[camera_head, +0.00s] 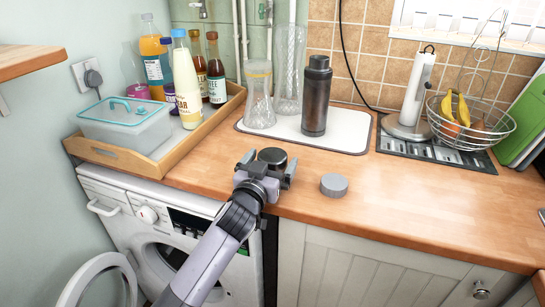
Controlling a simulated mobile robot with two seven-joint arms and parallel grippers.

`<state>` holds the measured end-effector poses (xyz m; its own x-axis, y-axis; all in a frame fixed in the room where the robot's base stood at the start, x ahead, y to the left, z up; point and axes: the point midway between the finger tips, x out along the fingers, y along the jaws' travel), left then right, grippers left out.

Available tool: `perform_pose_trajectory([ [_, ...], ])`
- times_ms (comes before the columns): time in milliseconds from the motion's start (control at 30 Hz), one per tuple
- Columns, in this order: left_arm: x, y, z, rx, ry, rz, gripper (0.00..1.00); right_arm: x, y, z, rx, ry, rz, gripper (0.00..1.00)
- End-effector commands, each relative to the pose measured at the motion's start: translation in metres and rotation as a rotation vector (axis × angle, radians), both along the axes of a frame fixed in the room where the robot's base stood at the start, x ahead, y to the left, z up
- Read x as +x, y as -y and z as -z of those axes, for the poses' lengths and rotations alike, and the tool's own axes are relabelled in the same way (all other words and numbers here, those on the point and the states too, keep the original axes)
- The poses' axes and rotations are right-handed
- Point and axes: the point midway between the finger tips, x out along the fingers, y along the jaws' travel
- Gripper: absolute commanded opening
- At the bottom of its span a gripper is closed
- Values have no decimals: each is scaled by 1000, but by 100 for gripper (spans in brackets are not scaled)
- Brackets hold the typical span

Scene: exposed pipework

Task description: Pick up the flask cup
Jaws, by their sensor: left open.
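A short grey cylinder (334,184) sits on the worktop to the right of the gripper. My right gripper is not in view.
The white mat (350,139) also bears a glass jug (259,95) and a tall glass vase (289,65). A wooden tray (128,157) with bottles is at left. A towel holder (417,88) and wire fruit basket (500,128) stand right. The front right worktop is clear.

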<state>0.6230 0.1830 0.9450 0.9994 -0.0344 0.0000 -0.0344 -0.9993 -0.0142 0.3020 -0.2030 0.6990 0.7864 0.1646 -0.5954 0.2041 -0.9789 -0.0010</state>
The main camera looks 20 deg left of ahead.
Motion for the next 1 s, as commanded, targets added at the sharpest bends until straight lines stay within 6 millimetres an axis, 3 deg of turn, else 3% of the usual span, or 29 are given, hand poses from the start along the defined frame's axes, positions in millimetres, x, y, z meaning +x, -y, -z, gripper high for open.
perform_pose_trajectory([
  [367,10,1,0,0,0,0,100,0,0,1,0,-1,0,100],
  [400,10,1,0,0,0,0,97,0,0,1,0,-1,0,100],
  [533,10,1,0,0,-1,0,54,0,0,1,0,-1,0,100],
  [567,10,1,0,0,-1,0,52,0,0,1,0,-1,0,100],
  [1000,10,0,-1,-1,2,0,52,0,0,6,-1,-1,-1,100],
])
